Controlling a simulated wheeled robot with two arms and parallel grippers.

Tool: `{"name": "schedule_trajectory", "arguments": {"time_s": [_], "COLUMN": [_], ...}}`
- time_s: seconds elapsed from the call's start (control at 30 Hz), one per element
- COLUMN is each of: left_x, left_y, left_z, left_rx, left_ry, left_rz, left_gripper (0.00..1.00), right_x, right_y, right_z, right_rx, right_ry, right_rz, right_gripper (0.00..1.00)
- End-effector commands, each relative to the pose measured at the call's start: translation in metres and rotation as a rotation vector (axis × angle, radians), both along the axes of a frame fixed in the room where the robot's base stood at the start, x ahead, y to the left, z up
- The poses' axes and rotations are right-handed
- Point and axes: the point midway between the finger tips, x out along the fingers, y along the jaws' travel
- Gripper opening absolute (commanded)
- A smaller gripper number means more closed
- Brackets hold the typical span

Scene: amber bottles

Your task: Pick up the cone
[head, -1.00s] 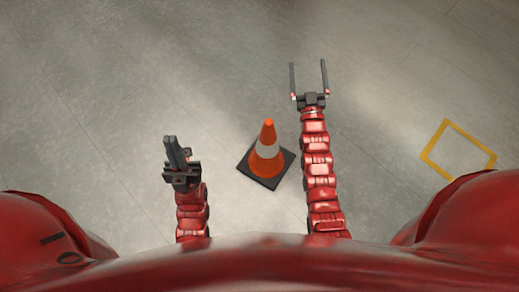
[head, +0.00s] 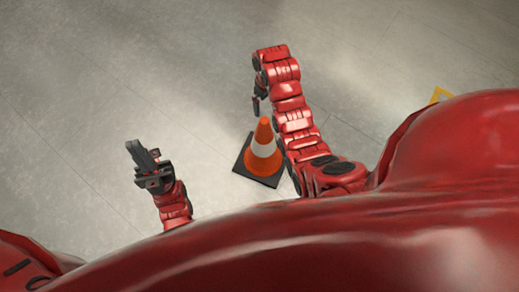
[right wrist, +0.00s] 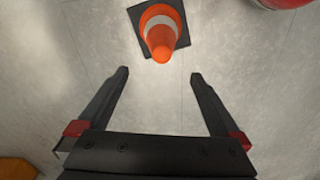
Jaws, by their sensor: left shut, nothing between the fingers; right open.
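The orange cone (head: 262,150) with a white band stands upright on its dark square base (head: 243,170) on the floor. In the right wrist view the cone (right wrist: 161,38) is at the top, beyond the open fingers and apart from them. My right gripper (right wrist: 159,75) is open and empty. In the head view my right gripper (head: 257,104) hangs from the bent arm, just above the cone in the picture, and is partly hidden by the arm. My left gripper (head: 141,152) is shut and empty, to the left of the cone.
The grey floor (head: 130,60) around the cone is clear. A yellow floor marking (head: 440,95) shows at the right, partly covered by my body. An orange-yellow patch (right wrist: 16,169) shows at the lower left of the right wrist view.

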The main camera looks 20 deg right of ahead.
Motion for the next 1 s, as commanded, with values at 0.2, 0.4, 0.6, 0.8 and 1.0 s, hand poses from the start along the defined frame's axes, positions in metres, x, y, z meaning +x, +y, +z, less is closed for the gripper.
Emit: {"name": "schedule_trajectory", "arguments": {"time_s": [0.2,0.4,0.6,0.8,1.0], "left_x": [0.000,0.000,0.000,0.000,0.000], "left_y": [0.000,0.000,0.000,0.000,0.000], "left_z": [-0.031,-0.067,-0.068,-0.069,-0.074], "left_rx": [0.000,0.000,0.000,0.000,0.000], "left_ry": [0.000,0.000,0.000,0.000,0.000], "left_rz": [0.000,0.000,0.000,0.000,0.000], "left_gripper": [0.00,0.00,0.00,0.00,0.00], "right_x": [-0.001,-0.001,-0.001,0.000,0.000], "right_y": [0.000,0.000,0.000,0.001,0.005], "right_z": [-0.031,-0.073,-0.109,-0.125,-0.151], "right_rx": [0.001,0.002,0.000,0.000,0.000], "right_ry": [0.003,0.001,0.006,0.001,0.004], "right_rz": [-0.001,-0.001,-0.002,-0.002,-0.001], "right_gripper": [1.00,1.00,1.00,1.00,1.00]}}
